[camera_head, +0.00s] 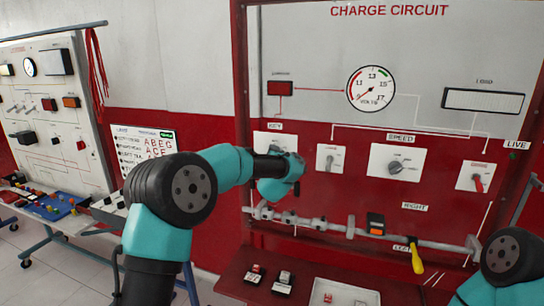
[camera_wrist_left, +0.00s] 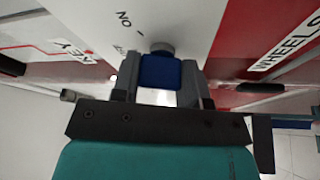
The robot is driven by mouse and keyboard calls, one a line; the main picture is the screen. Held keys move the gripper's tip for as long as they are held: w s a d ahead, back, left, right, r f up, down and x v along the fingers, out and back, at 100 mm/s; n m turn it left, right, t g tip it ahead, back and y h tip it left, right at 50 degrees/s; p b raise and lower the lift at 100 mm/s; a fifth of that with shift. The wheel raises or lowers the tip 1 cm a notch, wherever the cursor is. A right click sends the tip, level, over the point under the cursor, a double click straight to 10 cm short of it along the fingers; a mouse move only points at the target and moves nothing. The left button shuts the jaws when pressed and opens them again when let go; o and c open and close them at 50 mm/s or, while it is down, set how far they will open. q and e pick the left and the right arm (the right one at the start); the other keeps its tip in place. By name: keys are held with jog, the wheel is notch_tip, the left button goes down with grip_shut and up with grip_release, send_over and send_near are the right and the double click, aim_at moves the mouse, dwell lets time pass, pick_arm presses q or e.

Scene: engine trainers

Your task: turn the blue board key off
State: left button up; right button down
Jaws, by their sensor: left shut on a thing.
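The blue key (camera_wrist_left: 160,72) sticks out from a round grey barrel on a white plate in the left wrist view. The plate has an "ON" mark and a second, partly readable mark near the barrel. My left gripper (camera_wrist_left: 161,88) is shut on the blue key, with one dark finger on each side of it. In the head view my left wrist covers the key, and only part of its white plate (camera_head: 261,138) under the "KEY" label shows. My right gripper is not in view; only part of my right arm shows at lower right.
The charge circuit board carries a volts gauge (camera_head: 370,88), a speed knob (camera_head: 395,166) and a red-handled switch (camera_head: 477,182). A grey rail (camera_head: 330,229) runs below my left wrist, with a yellow-handled tool (camera_head: 416,258) near it. Another trainer board (camera_head: 50,110) stands at left.

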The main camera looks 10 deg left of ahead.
pick_arm(q)
jog(key=shift+n+g, duration=0.7)
jog(key=shift+n, duration=1.2)
jog(key=o, duration=0.9)
jog(key=v, duration=1.7)
jog(key=shift+s+r, duration=0.15)
jog(key=shift+s, duration=0.1)
